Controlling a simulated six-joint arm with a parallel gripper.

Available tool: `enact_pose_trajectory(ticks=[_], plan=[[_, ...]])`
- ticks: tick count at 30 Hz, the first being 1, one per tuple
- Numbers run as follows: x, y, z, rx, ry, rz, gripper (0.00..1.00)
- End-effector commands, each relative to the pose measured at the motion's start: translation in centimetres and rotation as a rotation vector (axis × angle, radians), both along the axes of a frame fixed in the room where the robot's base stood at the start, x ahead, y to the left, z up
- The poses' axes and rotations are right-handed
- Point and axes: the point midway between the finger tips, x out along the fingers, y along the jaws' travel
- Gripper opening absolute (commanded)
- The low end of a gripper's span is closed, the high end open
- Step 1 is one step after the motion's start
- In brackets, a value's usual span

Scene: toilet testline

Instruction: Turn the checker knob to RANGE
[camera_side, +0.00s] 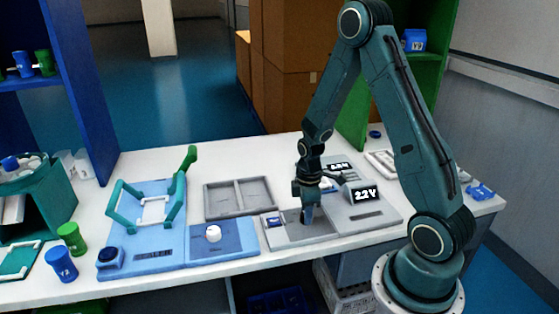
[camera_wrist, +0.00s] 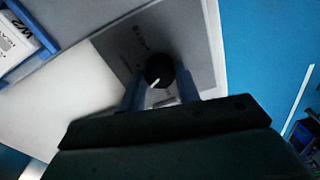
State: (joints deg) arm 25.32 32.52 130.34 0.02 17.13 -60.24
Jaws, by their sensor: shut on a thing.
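The checker is a grey unit (camera_side: 366,215) right of centre on the table in the side view, with a lit display (camera_side: 366,194) reading about 22V. My gripper (camera_side: 307,216) points down at the grey panel at its left front. In the wrist view, the checker knob (camera_wrist: 160,70) is round and black with a white pointer mark towards the lower left. My gripper (camera_wrist: 160,88) is shut on the knob, a bluish finger at each side. Small print shows on the grey panel (camera_wrist: 130,48), too blurred to read. In the side view the gripper hides the knob.
A grey two-part tray (camera_side: 240,198) lies left of the checker.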

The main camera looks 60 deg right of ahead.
Motion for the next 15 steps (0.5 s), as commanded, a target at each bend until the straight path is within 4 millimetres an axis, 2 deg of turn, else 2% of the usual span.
enact_pose_trajectory(ticks=[8,15], plan=[[0.00,0.01,0.04,0.000,0.000,-0.048,0.10],[0.01,0.01,0.05,0.001,-0.001,-0.174,0.10]])
